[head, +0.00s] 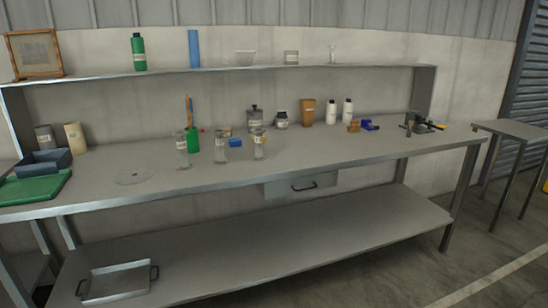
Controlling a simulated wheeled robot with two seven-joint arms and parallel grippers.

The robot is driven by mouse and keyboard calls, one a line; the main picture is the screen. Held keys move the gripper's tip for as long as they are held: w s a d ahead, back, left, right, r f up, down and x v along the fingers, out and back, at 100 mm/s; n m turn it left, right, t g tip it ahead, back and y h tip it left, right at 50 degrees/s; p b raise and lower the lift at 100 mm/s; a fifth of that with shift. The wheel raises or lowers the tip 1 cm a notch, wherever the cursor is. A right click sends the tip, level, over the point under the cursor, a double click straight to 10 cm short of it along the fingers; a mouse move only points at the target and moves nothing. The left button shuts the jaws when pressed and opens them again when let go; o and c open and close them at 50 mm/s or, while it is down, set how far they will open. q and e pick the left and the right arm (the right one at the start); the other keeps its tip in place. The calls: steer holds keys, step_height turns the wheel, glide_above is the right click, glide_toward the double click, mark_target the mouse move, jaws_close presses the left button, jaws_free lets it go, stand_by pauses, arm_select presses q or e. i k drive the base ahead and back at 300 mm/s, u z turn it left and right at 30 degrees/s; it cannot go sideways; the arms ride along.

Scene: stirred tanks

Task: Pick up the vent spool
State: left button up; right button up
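I cannot tell for sure which object is the vent spool. Small candidates on the long grey bench (320,158) are a blue piece (235,142) behind the glass jars, a brown piece (354,126) and a dark blue piece (370,125) towards the right. A dark metal device with a yellow part (418,123) stands at the right end of the bench. These are too small to make out in detail. Neither of my grippers is in view.
Several labelled glass jars (220,150) stand mid-bench. A green tray (35,188) and dark bin (43,163) sit at the left end. A raised shelf (215,70) holds bottles. A handled tray (117,281) lies below. The bench's front right is clear.

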mark_target(221, 160)
steer(key=z, duration=0.55)
steer(key=i, duration=1.5)
steer(key=u, duration=0.65)
